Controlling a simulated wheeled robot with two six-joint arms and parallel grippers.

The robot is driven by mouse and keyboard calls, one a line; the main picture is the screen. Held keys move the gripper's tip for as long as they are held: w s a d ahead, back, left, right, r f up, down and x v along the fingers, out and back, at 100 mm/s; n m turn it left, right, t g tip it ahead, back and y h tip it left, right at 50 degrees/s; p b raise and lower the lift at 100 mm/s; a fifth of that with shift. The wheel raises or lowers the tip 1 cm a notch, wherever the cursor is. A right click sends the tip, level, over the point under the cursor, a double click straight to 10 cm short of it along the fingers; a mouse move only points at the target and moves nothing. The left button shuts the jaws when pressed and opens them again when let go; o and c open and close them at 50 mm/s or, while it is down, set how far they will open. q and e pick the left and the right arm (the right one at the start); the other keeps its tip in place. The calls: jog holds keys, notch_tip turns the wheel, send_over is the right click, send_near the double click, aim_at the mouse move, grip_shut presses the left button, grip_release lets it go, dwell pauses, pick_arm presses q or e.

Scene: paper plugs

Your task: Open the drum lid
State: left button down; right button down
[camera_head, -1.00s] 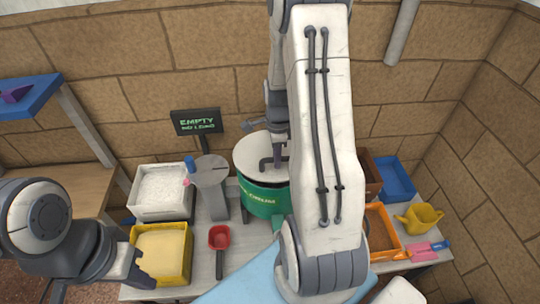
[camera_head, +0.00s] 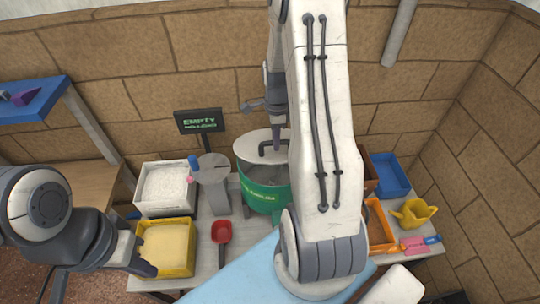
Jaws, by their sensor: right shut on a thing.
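The green drum (camera_head: 262,197) stands at the back middle of the table. Its pale round lid (camera_head: 249,146) is tilted up, and the drum's grey inside (camera_head: 258,175) shows below it. My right gripper (camera_head: 280,146) is shut on the dark lid handle (camera_head: 264,147), at the upper right of the lid. My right arm hides the right side of the drum and part of the lid. My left gripper (camera_head: 143,256) looks open and empty, low at the left in front of the yellow tub.
A white tub (camera_head: 140,209), a yellow tub (camera_head: 164,276), a grey stand (camera_head: 217,190) and a red scoop (camera_head: 222,233) are left of the drum. A sign (camera_head: 199,121) stands behind. A blue bin (camera_head: 391,175), an orange tray (camera_head: 379,243) and a yellow can (camera_head: 414,212) are at right.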

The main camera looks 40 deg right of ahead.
jog(key=w+r+p, duration=0.1)
jog(key=w+d+r+p, duration=0.1)
jog(key=r, duration=0.1)
jog(key=shift+d, duration=0.15)
jog(key=shift+w+d+r+p, duration=0.2)
jog(key=shift+w+r+p, duration=0.05)
jog(key=shift+w+p, duration=0.15)
jog(key=w+d+r+p, duration=0.2)
jog(key=w+r+p, duration=0.2)
jog(key=shift+w+d, duration=0.3)
jog(key=shift+d, duration=0.1)
jog(key=c, duration=0.7)
grip_release()
